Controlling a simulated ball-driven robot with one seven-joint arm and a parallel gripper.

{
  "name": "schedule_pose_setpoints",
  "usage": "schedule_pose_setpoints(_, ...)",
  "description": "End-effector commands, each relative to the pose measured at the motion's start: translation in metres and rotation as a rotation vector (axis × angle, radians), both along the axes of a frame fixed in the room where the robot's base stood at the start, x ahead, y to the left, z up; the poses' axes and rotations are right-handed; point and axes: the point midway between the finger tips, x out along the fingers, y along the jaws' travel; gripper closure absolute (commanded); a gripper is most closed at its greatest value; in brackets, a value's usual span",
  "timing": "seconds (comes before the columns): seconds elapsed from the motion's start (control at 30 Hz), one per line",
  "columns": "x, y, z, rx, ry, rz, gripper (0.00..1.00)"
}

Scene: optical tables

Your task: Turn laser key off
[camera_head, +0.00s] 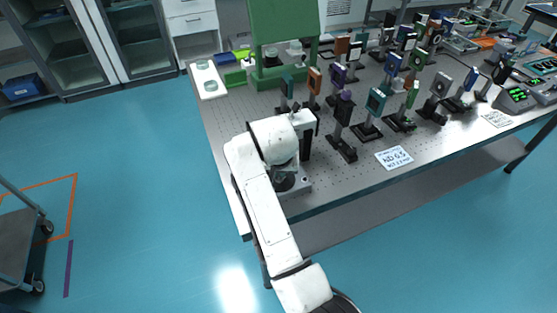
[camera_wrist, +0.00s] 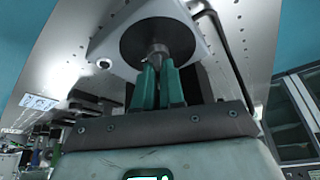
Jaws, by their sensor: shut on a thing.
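The laser key (camera_wrist: 158,50) is a small metal piece at the centre of a round black disc (camera_wrist: 135,42) in the wrist view. The disc sits on a pale box (camera_wrist: 104,47), which also shows at the table's near-left corner in the head view (camera_head: 301,187). My gripper (camera_wrist: 157,68) has its teal fingers closed together on the key. The fingers hide part of the key, and its turn angle cannot be read. In the head view my arm's white wrist covers most of the gripper and the key.
The perforated optical table (camera_head: 235,130) carries several posts with optics, such as a purple-topped mount (camera_head: 344,105), right of my wrist. A green frame (camera_head: 283,30) stands at the back left. A sign (camera_head: 394,157) lies near the front edge.

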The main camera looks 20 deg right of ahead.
Motion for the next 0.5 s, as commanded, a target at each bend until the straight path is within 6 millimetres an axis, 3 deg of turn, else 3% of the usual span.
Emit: schedule_pose_setpoints(0.5,-0.0024,-0.0027,-0.0015,0.003,0.007,0.381,1.0)
